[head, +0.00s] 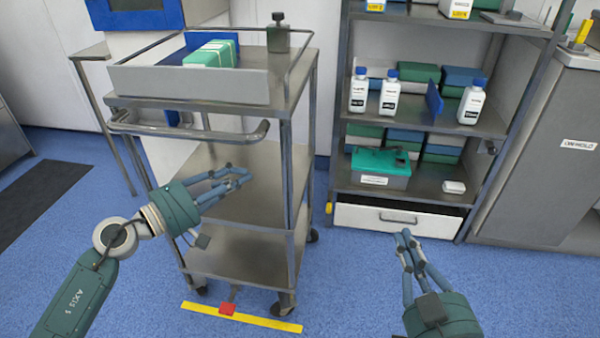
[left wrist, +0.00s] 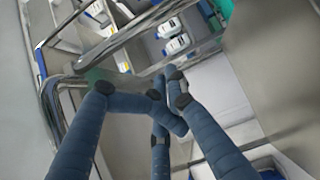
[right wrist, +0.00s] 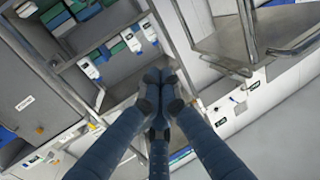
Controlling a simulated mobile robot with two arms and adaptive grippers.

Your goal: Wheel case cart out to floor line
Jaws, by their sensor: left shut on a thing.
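The case cart (head: 268,160) is a grey steel trolley with shelves and a front push handle (head: 190,132). It stands upright on castors. A yellow floor line (head: 262,319) runs along the floor at its front. A red pedal (head: 228,309) at the cart's foot overlaps the line in the picture. My left gripper (head: 240,178) is shut at the cart's front, below the handle; its exact contact is hard to see. The handle bar crosses the left wrist view (left wrist: 130,35) beside my fingers. My right gripper (head: 404,236) is shut and empty, right of the cart.
A tray (head: 190,84) with a green pack (head: 212,53) sits on the cart's top. A shelf unit (head: 425,180) with bottles and boxes stands to the right, beside a steel cabinet (head: 535,150). The blue floor in front is clear. A dark mat (head: 40,195) lies left.

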